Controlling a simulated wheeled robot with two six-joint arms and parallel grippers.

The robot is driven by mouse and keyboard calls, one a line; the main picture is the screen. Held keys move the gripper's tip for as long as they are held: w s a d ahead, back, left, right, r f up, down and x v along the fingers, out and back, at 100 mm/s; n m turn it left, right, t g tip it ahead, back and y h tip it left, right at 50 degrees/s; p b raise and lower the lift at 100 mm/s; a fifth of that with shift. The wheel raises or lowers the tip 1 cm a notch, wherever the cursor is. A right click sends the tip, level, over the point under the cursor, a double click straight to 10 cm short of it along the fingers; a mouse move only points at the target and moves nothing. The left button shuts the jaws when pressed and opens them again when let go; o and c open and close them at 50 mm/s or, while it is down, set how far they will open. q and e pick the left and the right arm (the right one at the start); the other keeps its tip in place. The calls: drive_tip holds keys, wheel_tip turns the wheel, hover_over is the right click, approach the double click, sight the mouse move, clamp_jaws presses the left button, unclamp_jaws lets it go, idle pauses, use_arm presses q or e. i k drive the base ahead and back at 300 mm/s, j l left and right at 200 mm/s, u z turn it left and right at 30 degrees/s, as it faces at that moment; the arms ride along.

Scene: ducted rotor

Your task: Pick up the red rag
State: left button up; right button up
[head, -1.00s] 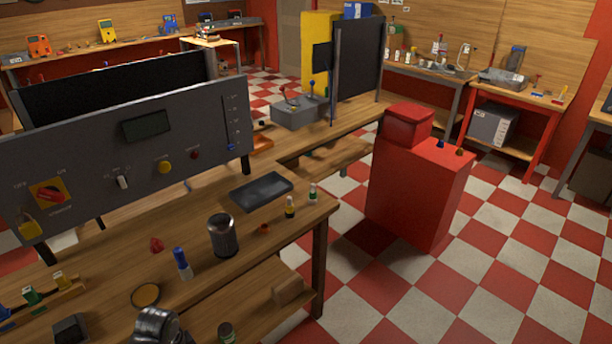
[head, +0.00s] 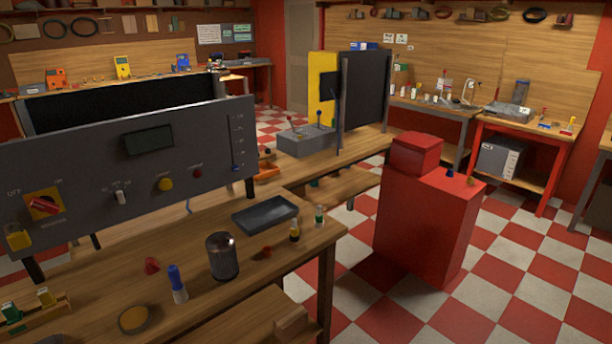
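A small red peaked item (head: 152,265) lies on the near wooden workbench (head: 215,300), left of a dark metal cup (head: 222,256). It may be the red rag, but it is too small to tell for sure. A smaller red piece (head: 266,252) lies right of the cup. Neither of my grippers is in view.
A blue-capped bottle (head: 177,284), a round yellowish-brown disc (head: 134,319), a dark tray (head: 265,215) and small bottles (head: 295,231) share the bench. A grey control panel (head: 130,170) stands behind. A red cabinet (head: 425,225) stands to the right on open checkered floor.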

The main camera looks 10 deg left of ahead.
sight(151, 266)
drive_tip(key=u, duration=0.75)
